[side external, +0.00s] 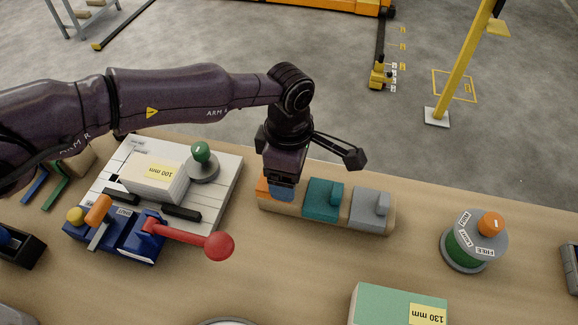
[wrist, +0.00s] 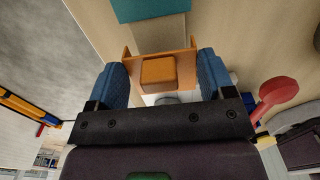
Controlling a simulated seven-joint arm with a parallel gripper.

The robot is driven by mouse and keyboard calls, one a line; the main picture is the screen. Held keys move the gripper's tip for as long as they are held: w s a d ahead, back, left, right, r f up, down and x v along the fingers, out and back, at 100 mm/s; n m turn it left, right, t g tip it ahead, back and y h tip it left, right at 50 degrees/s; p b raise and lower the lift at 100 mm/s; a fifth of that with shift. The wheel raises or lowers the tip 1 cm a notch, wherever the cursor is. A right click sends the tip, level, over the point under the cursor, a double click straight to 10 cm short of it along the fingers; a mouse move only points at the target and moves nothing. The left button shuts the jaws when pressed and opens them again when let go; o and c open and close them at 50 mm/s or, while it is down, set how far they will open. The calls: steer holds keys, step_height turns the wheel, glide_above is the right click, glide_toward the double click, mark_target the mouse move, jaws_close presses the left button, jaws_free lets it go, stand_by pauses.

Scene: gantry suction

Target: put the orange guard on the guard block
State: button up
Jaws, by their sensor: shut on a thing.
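The orange guard (side external: 262,187) is at the left end of a wooden rack, mostly hidden by my gripper (side external: 281,191) in the side view. In the wrist view, the orange guard (wrist: 158,72) lies between the two blue fingers of my gripper (wrist: 163,68). My gripper points down and is shut on it. The guard is at the rack; I cannot tell whether it still touches it. I cannot tell for sure which thing is the guard block; a white block (side external: 150,184) marked 100 mm stands on a pale plate (side external: 222,170) to the left.
A teal piece (side external: 323,199) and a grey piece (side external: 371,208) sit on the rack (side external: 346,225). A blue clamp (side external: 135,245) with a red-knobbed lever (side external: 218,245) stands front left.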

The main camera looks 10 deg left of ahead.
steer(key=shift+f, duration=1.45)
steer(key=shift+f, duration=0.1)
steer(key=o, duration=0.9)
step_height(320, 180, up, 13)
steer(key=shift+f, duration=0.1)
